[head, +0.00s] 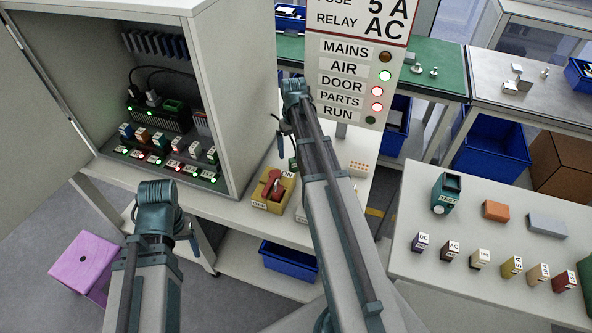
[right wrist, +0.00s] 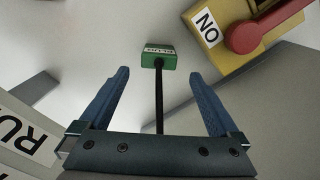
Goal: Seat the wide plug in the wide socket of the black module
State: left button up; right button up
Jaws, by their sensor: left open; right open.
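The wide plug appears to be the green block with a white label (right wrist: 158,56) on a black cable; it is small in the head view (head: 293,163). My right gripper (right wrist: 158,78) is open. The plug is just beyond its fingertips, and the cable runs back between the fingers without being gripped. In the head view the right gripper (head: 285,130) hangs over the bench front. The black module (head: 150,117) is in the cabinet, with a green part (head: 173,105), probably the wide socket, beside two plugged black cables. My left gripper (head: 192,240) is open, low before the bench, its fingers barely visible.
A yellow switch box with a red handle (head: 272,190) stands near the plug. Rows of small lit modules (head: 170,150) fill the cabinet floor before the black module. The cabinet's right wall (head: 230,90) separates it from the right arm. A side table (head: 480,225) holds fuses and a tester.

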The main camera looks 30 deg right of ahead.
jog(key=f+b, duration=0.2)
jog(key=s+f+b, duration=0.1)
jog(key=f+b, duration=0.1)
jog(key=shift+d+f, duration=0.1)
jog(key=shift+f, duration=0.15)
jog(key=shift+f+b, duration=0.45)
jog(key=shift+b, duration=0.15)
jog(key=shift+r, duration=0.1)
jog(key=c, duration=1.4)
jog(key=shift+c, duration=0.3)
jog(key=shift+r, duration=0.1)
notch_tip(320, 180, up, 10)
jog(key=p, duration=1)
